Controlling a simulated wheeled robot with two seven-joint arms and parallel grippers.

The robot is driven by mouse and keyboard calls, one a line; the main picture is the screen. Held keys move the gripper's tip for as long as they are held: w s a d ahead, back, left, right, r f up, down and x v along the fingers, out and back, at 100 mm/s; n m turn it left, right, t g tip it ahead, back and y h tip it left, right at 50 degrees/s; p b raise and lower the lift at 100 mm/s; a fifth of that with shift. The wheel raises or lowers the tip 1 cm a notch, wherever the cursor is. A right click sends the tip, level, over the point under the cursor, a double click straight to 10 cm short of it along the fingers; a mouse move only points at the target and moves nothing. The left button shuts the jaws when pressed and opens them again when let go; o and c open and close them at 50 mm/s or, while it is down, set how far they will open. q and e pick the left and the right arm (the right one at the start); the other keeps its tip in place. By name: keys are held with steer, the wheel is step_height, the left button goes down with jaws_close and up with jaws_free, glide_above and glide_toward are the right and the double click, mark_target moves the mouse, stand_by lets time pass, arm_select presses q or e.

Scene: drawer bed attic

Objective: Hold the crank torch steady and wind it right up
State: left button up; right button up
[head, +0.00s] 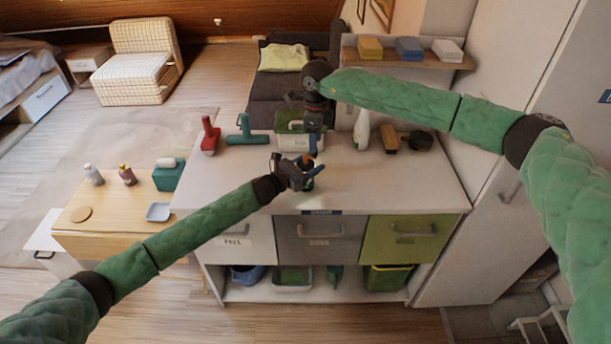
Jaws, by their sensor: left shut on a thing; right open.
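The crank torch (308,185) is a small dark and green shape on the white cabinet top, mostly hidden by my grippers. My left gripper (303,174) comes in from the left and is shut on it. My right gripper (312,155) reaches down from above, just behind and over the torch. It is open, with its fingers close to the torch. I cannot make out the crank or tell whether the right fingers touch it.
A green-and-white box (290,142), a red tool (210,136) and a teal tool (246,131) stand behind on the left. A white bottle (361,130), brush (389,139) and dark round tin (421,141) stand behind on the right. The cabinet top's right front is clear.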

arm_select(q)
steer(key=shift+f, duration=0.1)
arm_select(e)
step_height(320, 180, up, 9)
steer(key=shift+w+f, duration=0.1)
stand_by(0.7)
arm_select(q)
steer(key=o, duration=1.1)
steer(key=shift+o, duration=0.2)
steer(key=shift+a, duration=0.1)
steer(key=v, duration=1.2)
